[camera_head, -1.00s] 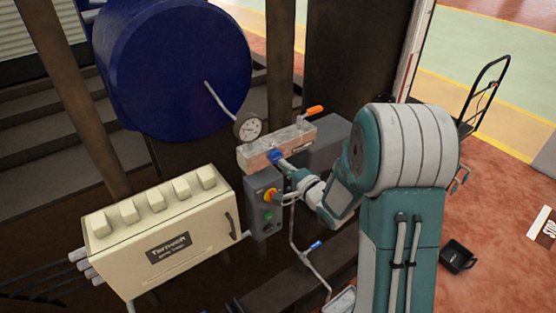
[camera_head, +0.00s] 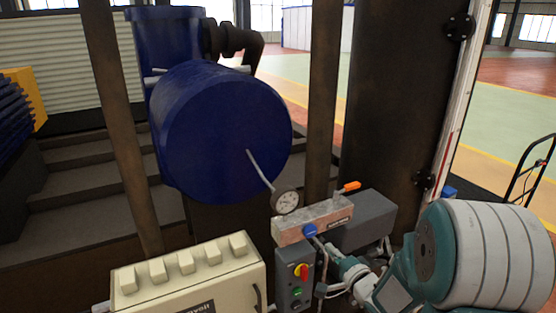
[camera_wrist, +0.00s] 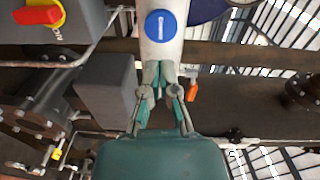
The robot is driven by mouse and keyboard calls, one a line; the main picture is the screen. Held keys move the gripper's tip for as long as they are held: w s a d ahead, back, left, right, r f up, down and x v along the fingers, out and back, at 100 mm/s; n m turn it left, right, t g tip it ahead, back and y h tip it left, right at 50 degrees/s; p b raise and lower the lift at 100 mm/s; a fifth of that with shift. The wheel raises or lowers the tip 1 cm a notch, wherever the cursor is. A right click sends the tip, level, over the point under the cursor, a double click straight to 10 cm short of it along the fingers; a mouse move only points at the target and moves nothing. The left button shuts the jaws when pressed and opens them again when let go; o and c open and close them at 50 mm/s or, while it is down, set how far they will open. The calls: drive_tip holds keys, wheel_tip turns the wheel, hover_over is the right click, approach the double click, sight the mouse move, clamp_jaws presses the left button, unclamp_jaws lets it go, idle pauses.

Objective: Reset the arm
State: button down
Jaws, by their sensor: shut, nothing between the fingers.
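My gripper (camera_wrist: 160,66) is shut and empty in the wrist view. Its fingertips appear just in front of a pale metal block (camera_wrist: 162,48) with a round blue cap (camera_wrist: 161,25); I cannot tell whether they touch. In the head view my arm reaches in from the lower right. Its slim wrist points at the same block (camera_head: 340,213) and blue cap (camera_head: 309,231), and the fingers are small and hard to make out there.
A grey control box (camera_head: 294,278) with a red knob (camera_head: 301,271) stands below the block. An orange handle (camera_head: 352,186) and a gauge (camera_head: 287,202) are close by. A blue drum (camera_head: 225,135) hangs behind, and a cream switch box (camera_head: 190,280) stands at lower left.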

drive_tip(key=s+d+r+n+g+h, duration=0.2)
drive_tip(key=s+r+n+g+h, duration=0.2)
drive_tip(key=s+r+n+h, duration=0.3)
drive_tip(key=s+a+r+n+g, duration=0.1)
drive_tip(key=s+a+n+g, duration=0.1)
drive_tip(key=s, duration=0.8)
drive_tip(key=s+a+r+n+g, duration=0.2)
drive_tip(key=s+a+n+g, duration=0.1)
drive_tip(key=s, duration=0.7)
drive_tip(key=shift+s+r+n+g+y, duration=0.25)
drive_tip(key=shift+n+g+y, duration=0.2)
drive_tip(key=shift+g, duration=0.35)
